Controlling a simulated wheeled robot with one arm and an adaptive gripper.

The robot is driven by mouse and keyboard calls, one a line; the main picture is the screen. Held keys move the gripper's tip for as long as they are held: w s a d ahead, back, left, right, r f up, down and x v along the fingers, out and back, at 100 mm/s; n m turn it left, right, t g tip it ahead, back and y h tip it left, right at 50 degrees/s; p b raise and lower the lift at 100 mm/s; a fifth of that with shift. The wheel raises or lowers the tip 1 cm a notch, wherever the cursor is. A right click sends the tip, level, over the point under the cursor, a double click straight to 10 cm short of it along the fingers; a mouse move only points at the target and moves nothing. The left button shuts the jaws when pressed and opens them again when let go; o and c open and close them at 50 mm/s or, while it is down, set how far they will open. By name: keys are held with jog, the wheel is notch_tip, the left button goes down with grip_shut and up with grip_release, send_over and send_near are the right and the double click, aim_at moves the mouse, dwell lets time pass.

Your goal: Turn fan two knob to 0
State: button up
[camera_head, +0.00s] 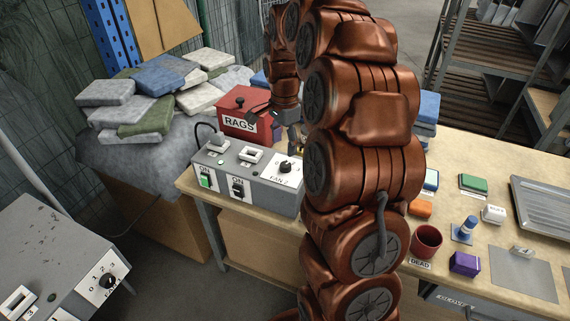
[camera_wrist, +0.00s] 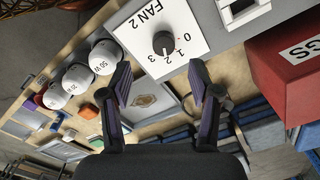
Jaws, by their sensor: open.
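The fan two knob (camera_wrist: 163,42) is a dark round knob on a white plate marked FAN 2 (camera_wrist: 150,15), with a 0 to 3 scale. Its light pointer mark seems to face the 2–3 side, away from the 0; the exact number is hard to tell. In the head view the knob (camera_head: 285,168) is on the right of the grey control box (camera_head: 262,196). My gripper (camera_wrist: 160,78) is open and empty, its fingers apart below the knob in the wrist view and not touching it. In the head view my arm partly hides the gripper.
A red RAGS box (camera_head: 243,108) stands behind the control box. Another grey panel with a similar knob (camera_head: 107,281) is at the lower left. Folded cloths lie at the back left. A red cup (camera_head: 426,242) and small items sit right of my arm.

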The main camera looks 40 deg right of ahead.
aim_at(286, 165)
jog(key=shift+w+d+f+m, duration=0.2)
jog(key=shift+d+f+m, duration=0.1)
jog(key=shift+d, duration=0.1)
jog(key=shift+f+p, duration=0.85)
jog(key=shift+f, duration=2.85)
jog(key=c, duration=1.2)
